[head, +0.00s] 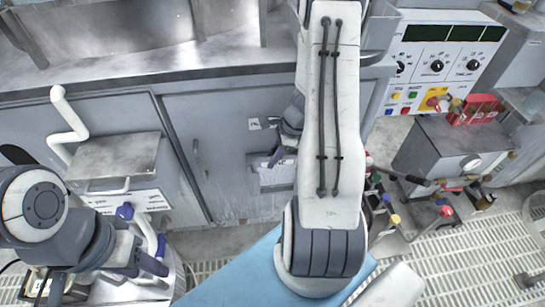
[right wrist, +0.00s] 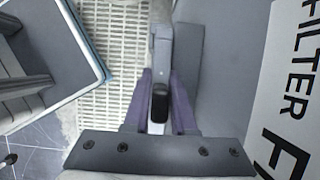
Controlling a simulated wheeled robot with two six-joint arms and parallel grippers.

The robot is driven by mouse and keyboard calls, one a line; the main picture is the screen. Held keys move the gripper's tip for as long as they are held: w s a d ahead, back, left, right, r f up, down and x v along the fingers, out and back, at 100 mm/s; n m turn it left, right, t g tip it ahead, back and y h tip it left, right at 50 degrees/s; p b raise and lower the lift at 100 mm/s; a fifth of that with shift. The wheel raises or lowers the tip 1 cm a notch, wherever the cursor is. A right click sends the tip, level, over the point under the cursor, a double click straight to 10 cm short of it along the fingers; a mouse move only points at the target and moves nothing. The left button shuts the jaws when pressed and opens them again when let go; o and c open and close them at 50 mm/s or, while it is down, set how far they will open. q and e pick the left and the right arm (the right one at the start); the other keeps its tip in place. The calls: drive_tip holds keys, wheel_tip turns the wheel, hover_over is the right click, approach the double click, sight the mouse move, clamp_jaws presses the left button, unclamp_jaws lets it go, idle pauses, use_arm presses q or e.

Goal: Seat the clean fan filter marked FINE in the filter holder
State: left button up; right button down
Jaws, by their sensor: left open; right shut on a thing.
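My left gripper (head: 150,256) is open at the lower left in the head view, beside white curved pipes. My right gripper (head: 280,155) is partly hidden behind my right arm, in front of the grey cabinet front. In the right wrist view its purple fingers (right wrist: 161,105) are shut on a narrow grey bar (right wrist: 162,50) with a dark end. I cannot tell whether this bar belongs to a filter. A grey panel (head: 272,178) with a pale frame sits low on the cabinet, just below the right gripper. No FINE mark is readable.
A white sign (right wrist: 290,90) reads FILTER, with its second line cut off. A control panel (head: 440,60) and a grey box (head: 445,150) with hoses stand at right. Slatted flooring (head: 455,262) shows.

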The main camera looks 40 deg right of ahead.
drive_tip(key=c, duration=0.7)
unclamp_jaws()
drive_tip(key=shift+o, duration=0.2)
drive_tip(key=p+v, duration=0.3)
drive_tip(key=v, duration=0.7)
drive_tip(key=shift+r, duration=0.2)
